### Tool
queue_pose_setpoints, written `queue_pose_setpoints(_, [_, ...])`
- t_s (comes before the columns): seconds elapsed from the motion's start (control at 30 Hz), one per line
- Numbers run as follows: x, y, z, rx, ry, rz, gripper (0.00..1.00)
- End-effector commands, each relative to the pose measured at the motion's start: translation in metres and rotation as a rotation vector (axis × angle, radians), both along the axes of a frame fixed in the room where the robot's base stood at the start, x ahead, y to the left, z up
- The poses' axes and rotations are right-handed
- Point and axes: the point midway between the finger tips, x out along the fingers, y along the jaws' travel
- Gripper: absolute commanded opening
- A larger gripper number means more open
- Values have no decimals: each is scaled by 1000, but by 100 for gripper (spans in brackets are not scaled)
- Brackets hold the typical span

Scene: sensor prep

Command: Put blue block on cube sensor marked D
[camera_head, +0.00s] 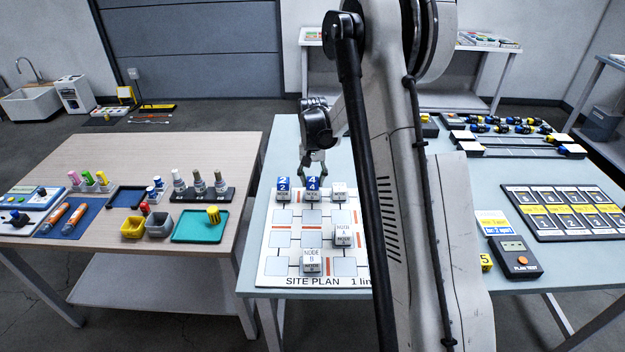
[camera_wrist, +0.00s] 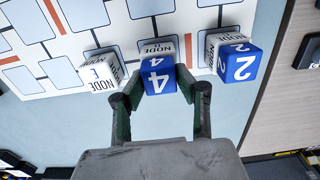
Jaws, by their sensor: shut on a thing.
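My gripper (camera_head: 315,168) is shut on the blue block marked 4 (camera_head: 313,183), with one finger on each side of it in the wrist view (camera_wrist: 157,92). The block (camera_wrist: 156,75) sits over the top of a white NODE cube (camera_head: 313,196) in the middle of the board's back row, and looks to be touching it. That cube's letter is mostly hidden by the block in the wrist view (camera_wrist: 154,47). Another blue block, marked 2 (camera_wrist: 239,63), rests on the neighbouring NODE cube (camera_head: 284,196), whose letter I cannot read.
A bare white NODE E cube (camera_wrist: 104,76) stands on the other side of the held block. Cubes NODE A (camera_head: 343,236) and NODE B (camera_head: 311,261) stand nearer on the site plan board (camera_head: 270,268). My arm hides the board's right side. A wooden table (camera_head: 225,150) with tools stands left.

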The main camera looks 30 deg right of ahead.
Motion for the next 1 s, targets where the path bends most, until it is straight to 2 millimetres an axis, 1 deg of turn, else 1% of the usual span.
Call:
queue_pose_setpoints(0.07, [0, 0, -4, 0, 0, 0, 10])
queue_pose_setpoints(0.1, [0, 0, -3, 0, 0, 0, 33])
queue_pose_setpoints(0.23, [0, 0, -2, 0, 0, 0, 49])
queue_pose_setpoints(0.5, [0, 0, -2, 0, 0, 0, 49])
queue_pose_setpoints(0.63, [0, 0, 5, 0, 0, 0, 49])
queue_pose_setpoints(0.77, [0, 0, 25, 0, 0, 0, 49])
queue_pose_setpoints(1.0, [0, 0, 74, 0, 0, 0, 49])
